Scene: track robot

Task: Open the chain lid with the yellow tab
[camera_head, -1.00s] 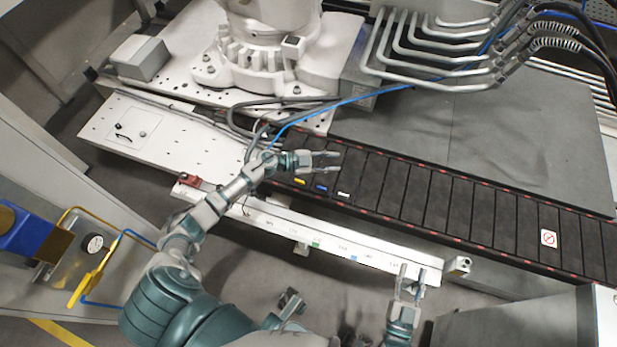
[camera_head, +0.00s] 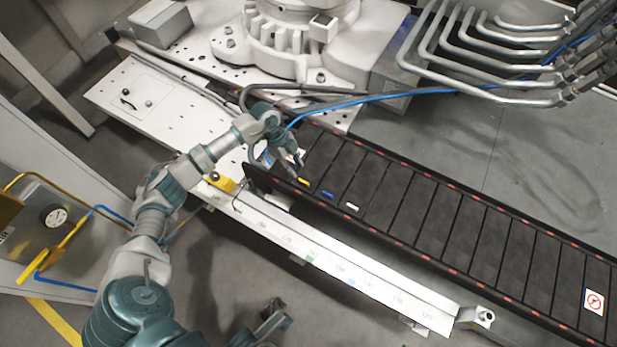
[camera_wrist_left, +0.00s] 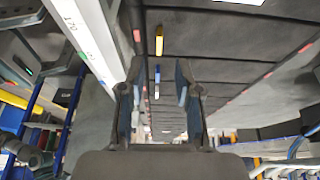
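The black chain cover (camera_head: 400,200) is a row of dark lids running from the middle to the lower right in the head view. A small yellow tab (camera_head: 304,181) marks the lid nearest its left end; the tab also shows in the left wrist view (camera_wrist_left: 159,40). My left gripper (camera_head: 291,160) hangs by that lid, just above and left of the tab, pointing down. In the left wrist view its two fingers (camera_wrist_left: 155,85) stand apart with nothing between them, the tab beyond their tips. Contact with the lid cannot be told. My right gripper is out of view.
A blue tab (camera_head: 327,194) and a white tab (camera_head: 352,207) mark neighbouring lids. A white rail (camera_head: 340,268) runs along the front, with a yellow block (camera_head: 222,183) near its left end. A blue cable (camera_head: 350,101) and the white robot base (camera_head: 285,40) lie behind.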

